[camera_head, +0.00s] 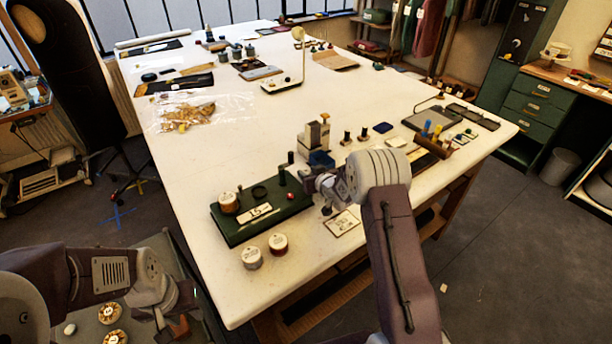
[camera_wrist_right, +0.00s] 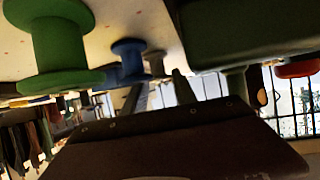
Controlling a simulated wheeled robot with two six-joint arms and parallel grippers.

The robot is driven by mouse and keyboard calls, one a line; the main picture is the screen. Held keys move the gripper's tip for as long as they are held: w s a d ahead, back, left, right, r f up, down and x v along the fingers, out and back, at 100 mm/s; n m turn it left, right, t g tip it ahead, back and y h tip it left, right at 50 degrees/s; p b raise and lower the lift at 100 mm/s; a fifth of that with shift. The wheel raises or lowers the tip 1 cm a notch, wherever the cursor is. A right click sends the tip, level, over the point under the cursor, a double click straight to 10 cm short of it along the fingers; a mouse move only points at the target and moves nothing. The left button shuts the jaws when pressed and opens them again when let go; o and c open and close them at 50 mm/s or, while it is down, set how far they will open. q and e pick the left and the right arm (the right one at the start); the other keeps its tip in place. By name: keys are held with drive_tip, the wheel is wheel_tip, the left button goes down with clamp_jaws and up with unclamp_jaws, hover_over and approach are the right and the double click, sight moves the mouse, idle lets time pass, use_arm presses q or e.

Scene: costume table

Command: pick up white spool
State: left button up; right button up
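A pale grey-white spool (camera_wrist_right: 155,62) shows small in the right wrist view, behind a blue spool (camera_wrist_right: 130,60) and a large, near green spool (camera_wrist_right: 60,45). I cannot clearly pick out the white spool in the head view. My right gripper (camera_head: 318,188) is low over the table beside the green box, with the arm partly covering it. In the right wrist view its two fingers (camera_wrist_right: 162,92) stand apart with nothing seen between them. My left gripper (camera_head: 184,322) is at the lower left, off the table's edge; its finger opening is unclear.
Two tins (camera_head: 251,258) stand in front. A beige upright device (camera_head: 316,133) and small spools (camera_head: 365,133) stand behind. The table's middle is clear.

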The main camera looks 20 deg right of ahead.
clamp_jaws()
drive_tip(key=shift+w, duration=0.1)
drive_tip(key=shift+r, duration=0.35)
drive_tip(key=r, duration=0.2)
drive_tip(key=d+r, duration=0.1)
drive_tip(key=r, duration=0.1)
drive_tip(key=shift+s+r, duration=0.1)
drive_tip(key=shift+s, duration=0.3)
drive_tip(key=s+d+r, duration=0.6)
drive_tip(key=s+d, duration=0.1)
drive_tip(key=shift+d+p, duration=0.35)
drive_tip(key=shift+p, duration=0.05)
